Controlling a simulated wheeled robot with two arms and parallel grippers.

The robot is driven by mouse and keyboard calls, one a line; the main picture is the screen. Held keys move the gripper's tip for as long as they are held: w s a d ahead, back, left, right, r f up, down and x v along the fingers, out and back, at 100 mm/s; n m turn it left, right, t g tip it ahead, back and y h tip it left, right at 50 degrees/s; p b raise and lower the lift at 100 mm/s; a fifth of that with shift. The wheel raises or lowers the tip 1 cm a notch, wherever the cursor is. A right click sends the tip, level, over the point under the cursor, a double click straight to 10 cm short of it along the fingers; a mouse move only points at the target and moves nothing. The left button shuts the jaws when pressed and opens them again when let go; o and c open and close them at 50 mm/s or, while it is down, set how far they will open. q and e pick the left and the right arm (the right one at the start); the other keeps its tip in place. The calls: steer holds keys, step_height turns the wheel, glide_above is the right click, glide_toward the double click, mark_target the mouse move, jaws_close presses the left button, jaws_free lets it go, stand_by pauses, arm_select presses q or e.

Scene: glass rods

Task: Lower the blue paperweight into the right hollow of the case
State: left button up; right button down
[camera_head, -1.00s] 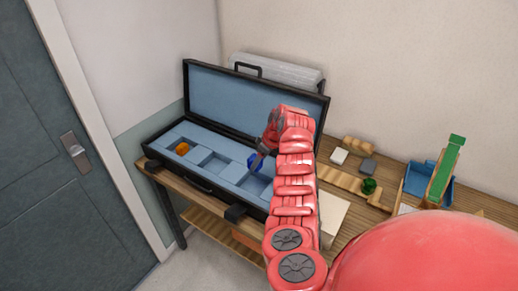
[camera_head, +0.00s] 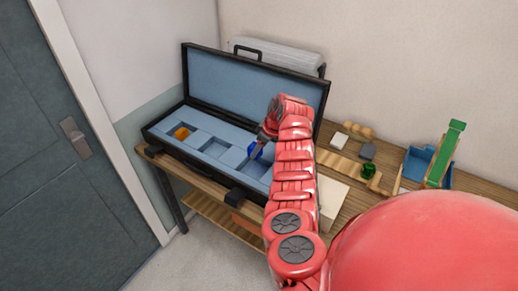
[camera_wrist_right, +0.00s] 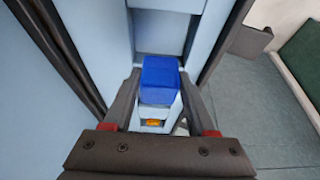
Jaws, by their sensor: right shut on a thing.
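The blue paperweight (camera_head: 253,149) is held by my right gripper (camera_head: 257,144) over the right part of the open black case (camera_head: 192,172). In the right wrist view the blue paperweight (camera_wrist_right: 159,78) sits between the two fingers of my right gripper (camera_wrist_right: 159,92). The right hollow is partly hidden by my right arm, and I cannot tell whether the paperweight is inside it. An orange piece (camera_head: 182,133) sits in the left hollow; it also shows in the right wrist view (camera_wrist_right: 153,123). The middle hollow (camera_head: 215,147) is empty. My left gripper is not in view.
The raised lid (camera_head: 235,85) stands behind the hollows. On the table to the right are a white block (camera_head: 341,141), a grey block (camera_head: 367,151), a green piece (camera_head: 369,170) on a wooden holder, and a blue tray (camera_head: 416,164) with a green bar (camera_head: 446,150).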

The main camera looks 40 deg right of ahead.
steer(key=shift+f+b, duration=1.95)
steer(key=shift+f, duration=0.75)
steer(key=shift+f+b, duration=1.85)
steer(key=shift+f, duration=0.65)
steer(key=shift+c, duration=0.6)
jaws_free()
steer(key=shift+r, duration=0.1)
steer(key=b+v, duration=0.3)
steer(key=v, duration=0.5)
steer(key=p, duration=0.4)
glide_toward(260, 157)
steer(key=shift+s+d+r, duration=0.1)
steer(key=shift+s+d, duration=0.15)
steer(key=shift+s, duration=0.25)
steer(key=shift+s+d, duration=0.25)
steer(key=shift+s, duration=0.3)
